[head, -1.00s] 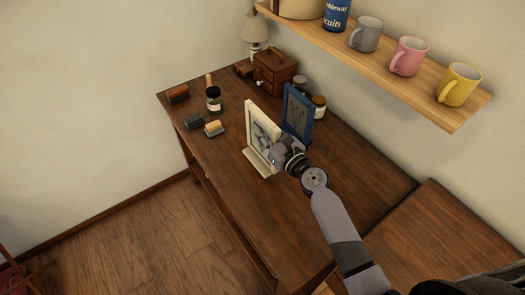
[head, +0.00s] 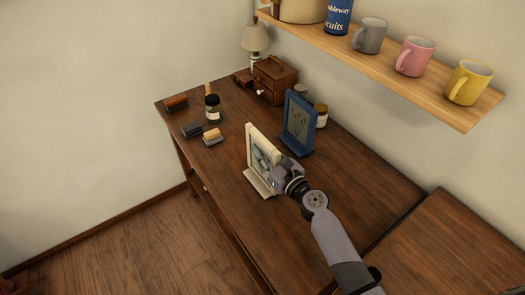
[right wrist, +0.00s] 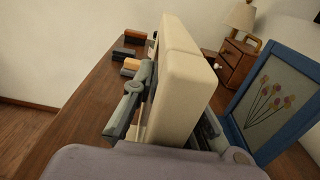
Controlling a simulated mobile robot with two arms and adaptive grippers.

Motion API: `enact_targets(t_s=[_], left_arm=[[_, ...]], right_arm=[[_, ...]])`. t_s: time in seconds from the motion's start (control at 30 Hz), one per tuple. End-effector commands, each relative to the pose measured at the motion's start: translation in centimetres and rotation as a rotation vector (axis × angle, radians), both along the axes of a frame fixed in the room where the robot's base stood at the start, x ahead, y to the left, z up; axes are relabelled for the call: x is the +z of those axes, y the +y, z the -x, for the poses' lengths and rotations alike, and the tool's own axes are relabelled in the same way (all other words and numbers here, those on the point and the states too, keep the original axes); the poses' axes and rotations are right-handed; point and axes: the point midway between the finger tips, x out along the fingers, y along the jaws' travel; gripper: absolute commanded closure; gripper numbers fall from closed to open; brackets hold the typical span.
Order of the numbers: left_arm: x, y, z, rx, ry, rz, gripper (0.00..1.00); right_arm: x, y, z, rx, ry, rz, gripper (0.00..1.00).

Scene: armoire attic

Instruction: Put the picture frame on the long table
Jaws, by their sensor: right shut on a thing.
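A cream picture frame (head: 257,150) with a grey-toned picture stands upright above the dark wooden long table (head: 345,205), near its front edge. My right gripper (head: 279,178) is shut on it from the right side. In the right wrist view, the cream frame (right wrist: 178,85) sits between the two fingers, its thick edge towards the camera. I cannot tell whether its foot touches the table. A blue picture frame (head: 299,123) with a flower picture stands on the table behind it, apart from it. My left gripper is not in view.
A wall shelf (head: 430,92) with mugs overhangs the back. The table's right part is clear.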

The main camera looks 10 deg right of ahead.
Motion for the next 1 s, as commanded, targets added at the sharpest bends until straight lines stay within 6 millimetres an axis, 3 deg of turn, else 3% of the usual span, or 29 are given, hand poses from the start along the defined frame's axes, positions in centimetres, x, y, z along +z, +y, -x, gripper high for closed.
enact_targets(t_s=[0.3,0.67,0.77,1.0], left_arm=[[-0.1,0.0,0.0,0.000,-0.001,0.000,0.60],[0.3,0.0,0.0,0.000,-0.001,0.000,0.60],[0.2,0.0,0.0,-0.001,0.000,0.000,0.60],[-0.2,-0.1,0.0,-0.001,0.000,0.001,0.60]], right_arm=[[-0.1,0.0,0.0,0.000,0.000,0.000,0.66],[0.3,0.0,0.0,0.000,0.000,0.000,0.66],[0.1,-0.4,1.0,-0.001,0.002,0.001,0.66],[-0.1,-2.4,5.8,0.000,0.003,0.001,0.66]])
